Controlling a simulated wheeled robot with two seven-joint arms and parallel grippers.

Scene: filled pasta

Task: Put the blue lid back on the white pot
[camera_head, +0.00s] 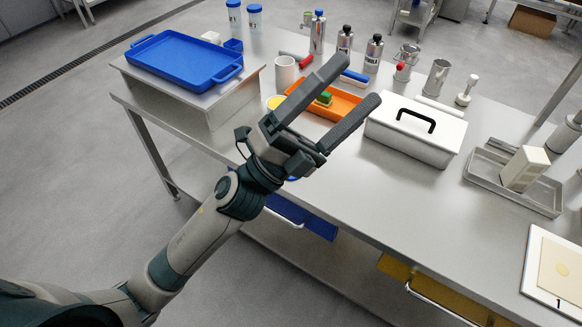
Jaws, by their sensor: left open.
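A white, cylindrical pot (285,72) stands upright on the steel table, just left of my upper finger. No lid shows on it. A small blue piece (292,178) peeks out beneath my left gripper near the table's front edge. It is mostly hidden, and I cannot tell if it is the blue lid. My left gripper (357,82) is open, its two long fingers pointing up and right over the table, with nothing seen held between them. My right gripper is not in view.
A blue tray (185,60) sits on a raised stand at left. Under my fingers is an orange tray (345,103). A white box with a black handle (410,134) stands right of them. Bottles (318,33) line the back. The front middle table is clear.

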